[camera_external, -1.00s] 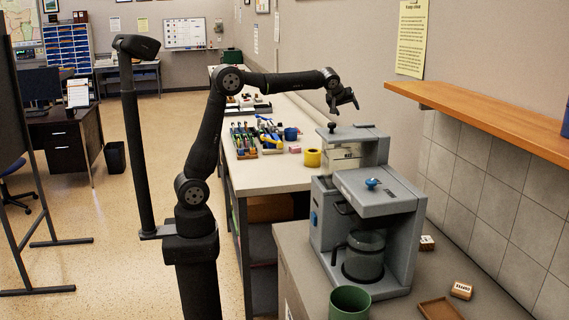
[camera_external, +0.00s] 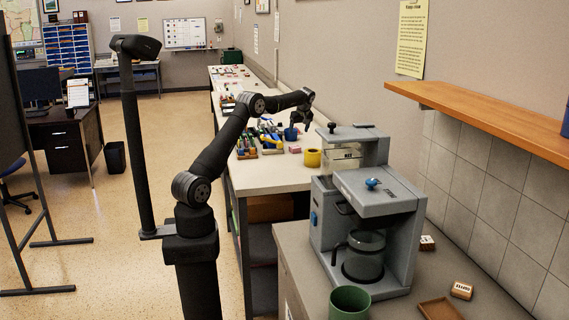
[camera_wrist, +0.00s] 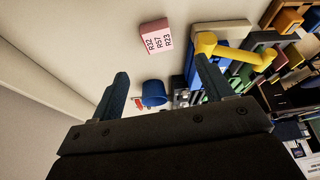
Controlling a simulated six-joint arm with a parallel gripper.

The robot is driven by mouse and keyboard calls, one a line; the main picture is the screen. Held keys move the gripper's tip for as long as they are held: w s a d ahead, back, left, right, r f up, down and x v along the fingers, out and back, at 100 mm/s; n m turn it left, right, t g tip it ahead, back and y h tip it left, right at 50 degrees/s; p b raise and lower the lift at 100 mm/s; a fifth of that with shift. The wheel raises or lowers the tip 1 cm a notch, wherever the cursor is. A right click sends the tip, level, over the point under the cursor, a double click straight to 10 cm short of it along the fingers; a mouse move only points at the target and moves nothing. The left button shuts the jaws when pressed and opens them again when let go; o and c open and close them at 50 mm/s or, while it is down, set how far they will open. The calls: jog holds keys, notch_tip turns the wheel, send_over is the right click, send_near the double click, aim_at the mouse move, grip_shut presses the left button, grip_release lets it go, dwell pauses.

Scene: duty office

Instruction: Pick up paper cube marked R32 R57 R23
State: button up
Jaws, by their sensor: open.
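In the external view my gripper (camera_external: 299,126) hangs over the bench, above and a little behind the pink cube, near the blue cup. The gap between gripper and cube is hard to judge.
A blue cup (camera_external: 290,134) and a yellow cup (camera_external: 313,158) stand close to the cube. Trays of coloured items (camera_external: 246,140) lie to its left. A grey coffee machine (camera_external: 375,190) stands in front at right. A wooden shelf (camera_external: 490,122) juts from the wall.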

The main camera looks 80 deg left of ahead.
send_over(295, 147)
jog(key=d, duration=0.3)
jog(key=f, duration=0.7)
jog(key=shift+w+a, duration=0.1)
jog(key=shift+a, duration=0.15)
jog(key=x, duration=0.5)
jog(key=shift+w+a, duration=0.15)
jog(key=shift+a, duration=0.15)
jog(key=c, duration=1)
jog(key=shift+r, duration=0.1)
jog(key=shift+c, duration=0.4)
jog(key=shift+r, duration=0.1)
